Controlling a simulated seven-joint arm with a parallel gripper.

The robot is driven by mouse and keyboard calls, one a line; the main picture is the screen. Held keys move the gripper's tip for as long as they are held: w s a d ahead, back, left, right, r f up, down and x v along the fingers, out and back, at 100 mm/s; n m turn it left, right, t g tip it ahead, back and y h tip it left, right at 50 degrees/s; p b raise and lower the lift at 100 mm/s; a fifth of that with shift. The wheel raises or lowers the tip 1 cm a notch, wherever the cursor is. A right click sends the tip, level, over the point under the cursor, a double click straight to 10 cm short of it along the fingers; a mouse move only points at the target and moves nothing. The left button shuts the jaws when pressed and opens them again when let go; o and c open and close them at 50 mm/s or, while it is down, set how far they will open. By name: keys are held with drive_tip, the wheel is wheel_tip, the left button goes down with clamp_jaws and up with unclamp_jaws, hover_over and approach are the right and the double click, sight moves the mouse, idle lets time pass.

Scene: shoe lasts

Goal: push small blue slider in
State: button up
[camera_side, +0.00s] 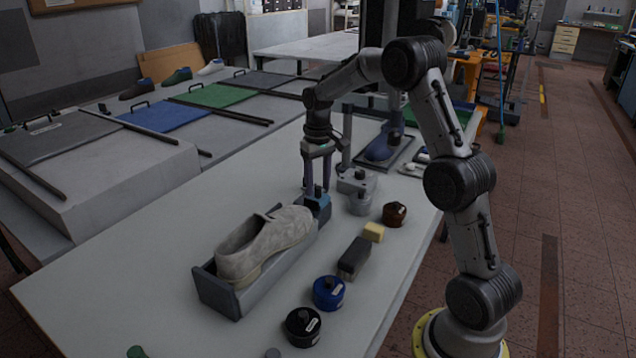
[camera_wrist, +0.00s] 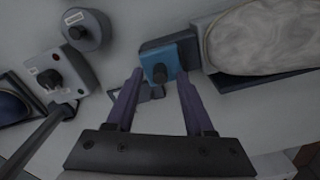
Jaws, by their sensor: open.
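The small blue slider (camera_side: 319,203) is a blue block with a dark knob, at the far end of the grey shoe holder (camera_side: 215,290). In the wrist view the blue slider (camera_wrist: 160,63) sits against a dark grey block beside the holder. A grey suede shoe (camera_side: 262,243) lies in the holder. My gripper (camera_side: 317,192) points down over the slider. In the wrist view its open purple fingers (camera_wrist: 158,76) straddle the slider's knob side, with nothing held between them. Whether a finger touches the slider cannot be told.
A brown tin (camera_side: 394,214), yellow block (camera_side: 373,232), dark brush (camera_side: 354,258), blue tin (camera_side: 328,292) and black tin (camera_side: 302,327) line the right.

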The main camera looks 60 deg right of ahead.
clamp_jaws()
idle(1.4)
